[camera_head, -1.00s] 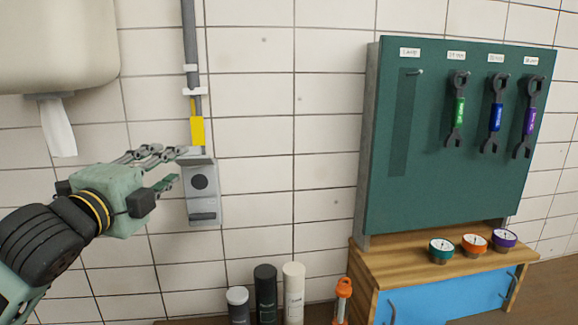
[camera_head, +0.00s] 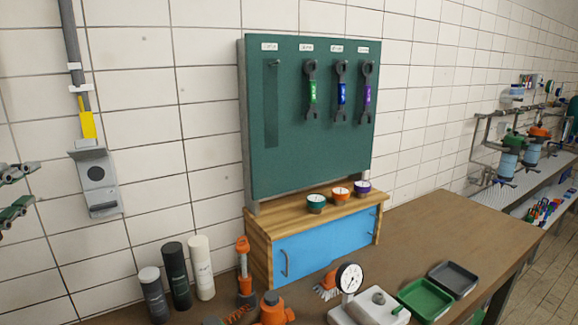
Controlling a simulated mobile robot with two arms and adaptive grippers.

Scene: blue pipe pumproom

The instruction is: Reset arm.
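My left gripper (camera_head: 32,184) shows at the left edge of the head view, cut off by the frame. Its two grey linked fingers are apart, one above the other, with nothing between them. It is in the air left of the grey wall switch box (camera_head: 97,182) and does not overlap it in the picture. The rest of my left arm is out of view. My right gripper is not in view.
A green tool board (camera_head: 220,165) holds several wrenches, with gauges on the wooden cabinet (camera_head: 262,238) below. Bottles (camera_head: 203,268), an orange tool (camera_head: 243,262), a dial gauge (camera_head: 348,277) and trays (camera_head: 424,298) stand on the brown bench (camera_head: 440,225). Pipework (camera_head: 500,125) is at right.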

